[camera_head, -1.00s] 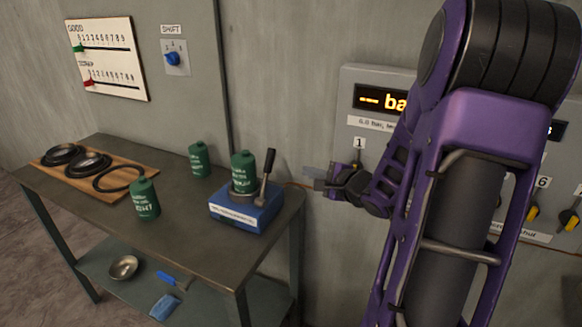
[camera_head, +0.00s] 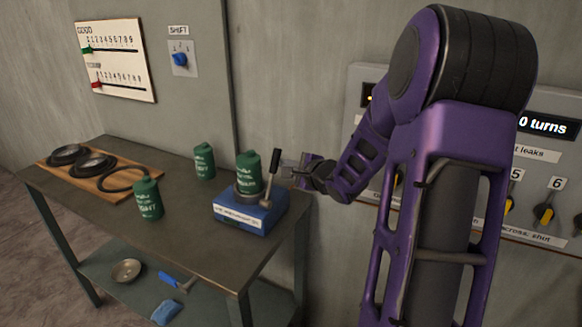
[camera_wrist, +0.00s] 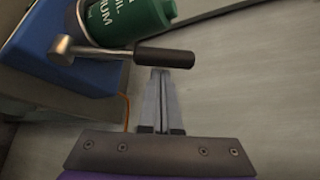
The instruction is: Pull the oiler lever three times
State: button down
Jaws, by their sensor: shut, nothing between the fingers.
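The oiler is a blue box (camera_head: 262,214) at the right end of the workbench, with a green oil bottle (camera_head: 247,173) seated on it. Its lever (camera_head: 273,170) has a black grip and stands nearly upright, leaning slightly right, on the box's right side. My gripper (camera_head: 287,171) is shut and empty, just right of the lever grip. In the wrist view the lever (camera_wrist: 165,57) lies across the picture just beyond the closed fingertips (camera_wrist: 158,72). I cannot tell whether they touch. The green bottle (camera_wrist: 125,18) and blue box (camera_wrist: 45,45) show behind it.
Two loose green bottles (camera_head: 148,198) (camera_head: 203,161) stand on the workbench (camera_head: 190,240). A wooden board (camera_head: 115,185) with dark rings lies at its left. A valve panel (camera_head: 540,200) is on the wall at right. The lower shelf holds a bowl (camera_head: 127,271) and a brush (camera_head: 174,281).

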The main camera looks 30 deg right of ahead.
dwell(0.4)
jog(key=shift+s+a+r+n+t+b, duration=0.15)
jog(key=shift+s+a+n+t+b, duration=0.1)
jog(key=shift+n+t+b, duration=0.1)
